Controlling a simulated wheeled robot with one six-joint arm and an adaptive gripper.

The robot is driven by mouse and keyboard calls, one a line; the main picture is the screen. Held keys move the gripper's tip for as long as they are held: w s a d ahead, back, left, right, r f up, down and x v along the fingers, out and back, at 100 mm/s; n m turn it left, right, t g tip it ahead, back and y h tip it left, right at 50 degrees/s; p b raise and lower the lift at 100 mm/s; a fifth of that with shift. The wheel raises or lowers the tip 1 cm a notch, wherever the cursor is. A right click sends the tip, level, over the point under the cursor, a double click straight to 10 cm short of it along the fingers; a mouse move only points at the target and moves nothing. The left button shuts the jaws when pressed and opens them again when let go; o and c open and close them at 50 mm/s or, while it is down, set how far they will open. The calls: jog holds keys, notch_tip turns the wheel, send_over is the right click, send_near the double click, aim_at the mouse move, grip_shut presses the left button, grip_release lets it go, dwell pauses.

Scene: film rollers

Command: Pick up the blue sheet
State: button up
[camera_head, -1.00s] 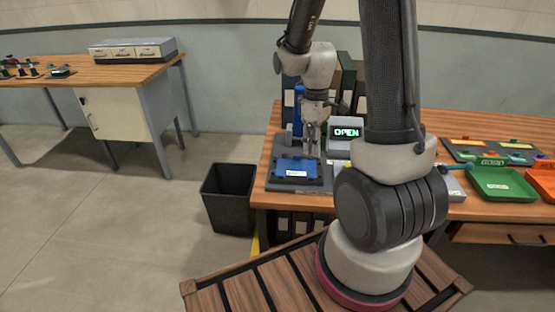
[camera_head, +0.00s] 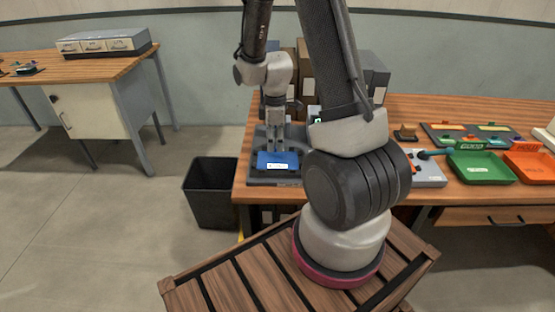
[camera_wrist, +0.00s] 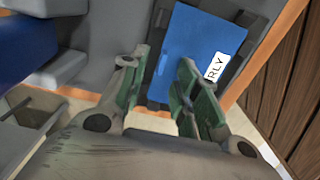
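The blue sheet (camera_head: 277,158) lies on a dark grey fixture (camera_head: 270,178) at the left end of the wooden bench. It carries a white label, which also shows on the blue sheet in the wrist view (camera_wrist: 190,50), reading partly "RLY". My gripper (camera_head: 274,148) points down just over the sheet's back part. In the wrist view my gripper (camera_wrist: 164,62) has its two green-padded fingers apart, with part of the sheet visible between them. I cannot tell whether the fingertips touch the sheet.
A black bin (camera_head: 211,195) stands left of the bench. Green (camera_head: 482,168) and orange (camera_head: 525,167) trays and a grey box (camera_head: 426,171) lie to the right. Dark binders (camera_head: 372,72) stand behind. My arm hides the display and the bench's middle.

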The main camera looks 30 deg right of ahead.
jog(key=shift+f, duration=0.9)
grip_shut()
